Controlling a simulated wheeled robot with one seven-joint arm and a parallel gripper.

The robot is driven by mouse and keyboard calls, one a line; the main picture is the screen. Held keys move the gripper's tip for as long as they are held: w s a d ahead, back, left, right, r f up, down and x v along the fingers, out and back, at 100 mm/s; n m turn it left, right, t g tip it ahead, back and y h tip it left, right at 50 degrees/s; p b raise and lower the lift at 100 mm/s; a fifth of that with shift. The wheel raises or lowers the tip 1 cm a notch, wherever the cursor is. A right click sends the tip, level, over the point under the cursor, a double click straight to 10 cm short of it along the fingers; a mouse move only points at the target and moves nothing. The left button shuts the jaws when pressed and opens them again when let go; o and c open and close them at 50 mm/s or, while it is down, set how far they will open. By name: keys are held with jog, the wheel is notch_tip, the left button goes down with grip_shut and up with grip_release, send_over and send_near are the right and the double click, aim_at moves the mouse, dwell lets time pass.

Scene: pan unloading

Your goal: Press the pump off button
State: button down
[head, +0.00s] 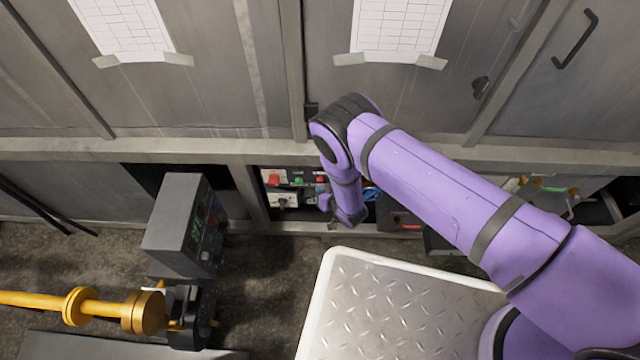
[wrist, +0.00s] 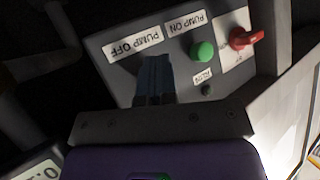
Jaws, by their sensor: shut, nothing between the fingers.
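The control panel (wrist: 115,72) shows upside down in the wrist view, with a PUMP OFF label (wrist: 133,43) and a PUMP ON label (wrist: 186,23). A green button (wrist: 202,52) sits by PUMP ON. My gripper (wrist: 155,60) is shut and empty, its fingertips over the panel close to the PUMP OFF label. The fingers hide the spot by that label, so no off button shows there, and I cannot tell whether they touch. In the head view a small red button (head: 320,180) shows on the panel, right of the green one (head: 298,181), beside my wrist.
A red rotary switch (wrist: 245,38) and a small dark button (wrist: 207,90) are near the green button. The panel sits in a recess under a grey ledge (head: 400,153). A grey display box (head: 172,222) and a yellow pipe (head: 100,306) stand to the left.

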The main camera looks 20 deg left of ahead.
jog(key=shift+s+d, duration=0.2)
jog(key=shift+s, duration=0.65)
jog(key=s, duration=0.2)
jog(key=s+d, duration=0.1)
jog(key=s, duration=0.2)
jog(key=shift+d, duration=0.1)
dwell(1.0)
